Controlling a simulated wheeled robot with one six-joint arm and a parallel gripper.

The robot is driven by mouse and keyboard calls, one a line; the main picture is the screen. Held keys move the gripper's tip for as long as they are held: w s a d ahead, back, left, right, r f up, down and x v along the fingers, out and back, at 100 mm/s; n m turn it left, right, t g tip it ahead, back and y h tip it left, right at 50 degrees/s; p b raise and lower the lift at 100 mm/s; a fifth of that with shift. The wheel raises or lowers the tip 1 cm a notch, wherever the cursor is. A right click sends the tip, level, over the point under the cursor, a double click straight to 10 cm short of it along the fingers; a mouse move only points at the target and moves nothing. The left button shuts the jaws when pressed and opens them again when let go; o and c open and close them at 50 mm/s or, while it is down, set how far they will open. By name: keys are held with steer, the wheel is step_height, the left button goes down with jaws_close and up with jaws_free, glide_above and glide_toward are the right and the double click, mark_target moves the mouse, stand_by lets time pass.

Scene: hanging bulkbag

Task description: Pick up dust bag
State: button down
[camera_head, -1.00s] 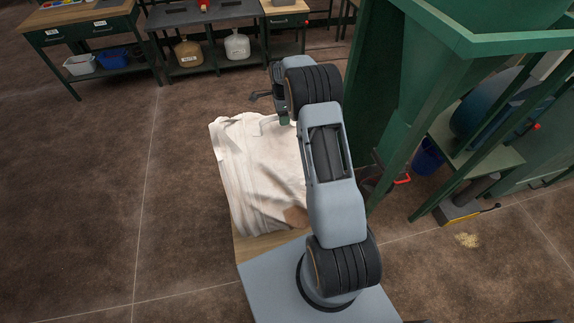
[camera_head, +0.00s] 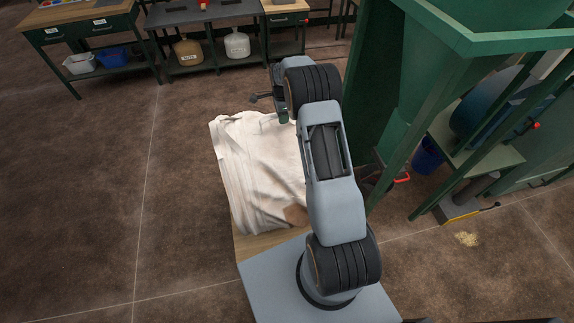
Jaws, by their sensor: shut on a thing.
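The dust bag (camera_head: 255,160) is a crumpled off-white cloth bag with a brown patch near its lower right. It lies spread over a wooden board (camera_head: 262,246) in front of my arm's base. My gripper (camera_head: 262,97) is at the bag's far edge, mostly hidden behind my wrist. Its fingers look shut on the dust bag, though the grip itself is hard to see. My arm hides the bag's right side.
A green steel frame with a hopper (camera_head: 425,80) stands close on the right. Workbenches (camera_head: 215,15) with jugs and tubs are at the back. A small yellow pile (camera_head: 467,239) lies on the floor at right. The brown floor at left is clear.

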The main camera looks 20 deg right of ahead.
steer(key=shift+w+r, duration=0.1)
steer(key=shift+r, duration=0.15)
steer(key=shift+r, duration=0.85)
steer(key=s+d+r+b, duration=0.2)
steer(key=s+r+b, duration=0.2)
steer(key=s+r, duration=0.7)
steer(key=s, duration=0.3)
steer(key=shift+d+b, duration=0.2)
steer(key=shift+b, duration=0.1)
